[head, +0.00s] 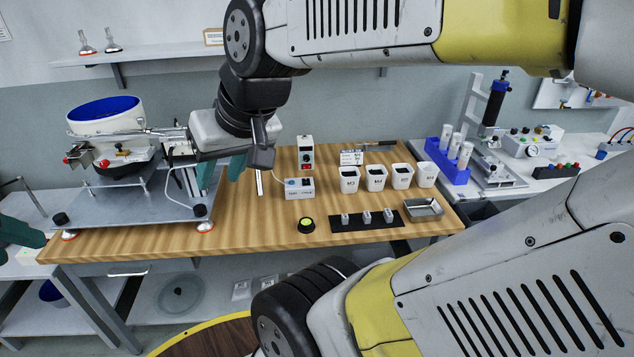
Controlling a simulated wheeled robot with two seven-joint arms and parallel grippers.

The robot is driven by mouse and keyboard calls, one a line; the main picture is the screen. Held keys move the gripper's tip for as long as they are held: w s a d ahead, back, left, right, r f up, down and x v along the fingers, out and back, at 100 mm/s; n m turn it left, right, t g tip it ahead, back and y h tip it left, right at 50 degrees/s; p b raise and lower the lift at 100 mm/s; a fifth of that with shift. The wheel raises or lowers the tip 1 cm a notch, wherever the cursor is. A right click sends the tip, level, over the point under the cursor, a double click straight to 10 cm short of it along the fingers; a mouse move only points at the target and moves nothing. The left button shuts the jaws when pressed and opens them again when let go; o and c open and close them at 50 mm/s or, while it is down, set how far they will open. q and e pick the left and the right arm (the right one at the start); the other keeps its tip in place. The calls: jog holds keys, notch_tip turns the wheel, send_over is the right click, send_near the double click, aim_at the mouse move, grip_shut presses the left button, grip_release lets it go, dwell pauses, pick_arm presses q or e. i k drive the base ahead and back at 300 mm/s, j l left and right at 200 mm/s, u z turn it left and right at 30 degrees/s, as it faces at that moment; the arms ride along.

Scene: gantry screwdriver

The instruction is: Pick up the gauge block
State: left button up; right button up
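Three small silver metal blocks (366,217) stand in a row on a black mat (340,224) at the front right of the wooden table. I cannot tell whether one of them is the gauge block. A narrow pale strip (259,183) shows further left, beside my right gripper. My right gripper (221,171) is over the table's left part, its two teal fingers apart with nothing visible between them. It is well to the left of the blocks. My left gripper (18,236) shows only as dark teal parts at the left edge, away from the table; its opening is unclear.
Labelled white cups (349,179) stand behind the mat, with a metal tray (423,207) to the right. A button (306,225) and a control box (299,188) stand left of the mat. A bowl feeder (104,117) fills the table's left. The front middle is clear.

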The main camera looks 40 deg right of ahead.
aim_at(387, 215)
jog(key=z, duration=1.95)
jog(key=i+j+z, duration=0.1)
jog(key=i, duration=0.35)
jog(key=i+j+z, duration=0.1)
jog(key=i, duration=0.3)
jog(key=j, duration=0.1)
